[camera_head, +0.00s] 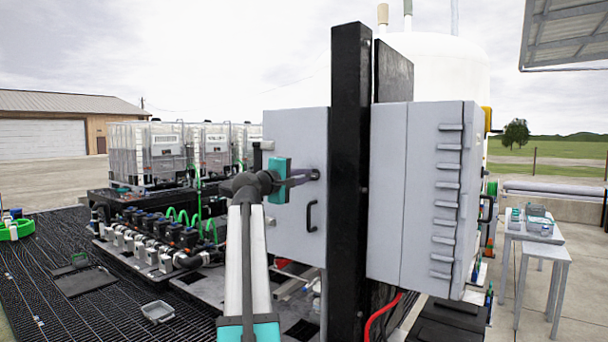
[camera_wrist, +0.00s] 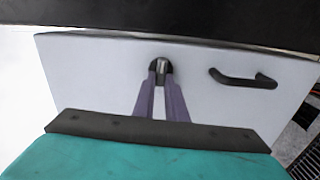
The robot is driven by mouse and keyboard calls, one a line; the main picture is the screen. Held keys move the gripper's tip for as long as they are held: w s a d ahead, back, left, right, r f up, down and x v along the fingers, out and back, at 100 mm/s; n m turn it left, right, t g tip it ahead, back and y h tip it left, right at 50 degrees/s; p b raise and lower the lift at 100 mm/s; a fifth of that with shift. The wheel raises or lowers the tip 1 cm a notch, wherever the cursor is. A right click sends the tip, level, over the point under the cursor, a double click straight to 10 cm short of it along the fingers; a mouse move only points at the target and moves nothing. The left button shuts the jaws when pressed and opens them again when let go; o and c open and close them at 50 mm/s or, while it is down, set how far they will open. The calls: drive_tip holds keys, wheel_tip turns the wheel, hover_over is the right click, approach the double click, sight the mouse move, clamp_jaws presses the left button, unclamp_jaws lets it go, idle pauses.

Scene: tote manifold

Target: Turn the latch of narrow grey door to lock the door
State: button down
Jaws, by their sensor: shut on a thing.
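The narrow grey door (camera_head: 296,140) stands left of a black post in the head view, its face toward my arm. It also fills the middle of the wrist view (camera_wrist: 110,75). The latch (camera_wrist: 161,70) is a small dark round base with a metallic tab, near the door's upper middle in the wrist view. My gripper (camera_head: 312,175) reaches the latch from the left in the head view; its two fingers (camera_wrist: 160,84) are closed on the latch tab. A black handle (camera_head: 311,215) sits lower on the door, and right of the latch in the wrist view (camera_wrist: 243,78).
A black post (camera_head: 350,180) rises close beside the door, with a grey cabinet (camera_head: 420,190) to its right. A manifold with valves (camera_head: 165,235) and clear totes (camera_head: 150,150) stand to the left. A grey table (camera_head: 535,240) stands at the right.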

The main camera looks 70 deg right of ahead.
drive_tip(key=shift+f+n, duration=0.1)
drive_tip(key=shift+n, duration=0.3)
drive_tip(key=c, duration=1.8)
unclamp_jaws()
drive_tip(key=shift+a, duration=0.1)
drive_tip(key=b+v, duration=0.4)
drive_tip(key=v, duration=0.9)
drive_tip(key=shift+a, duration=0.3)
drive_tip(key=shift+w, duration=0.1)
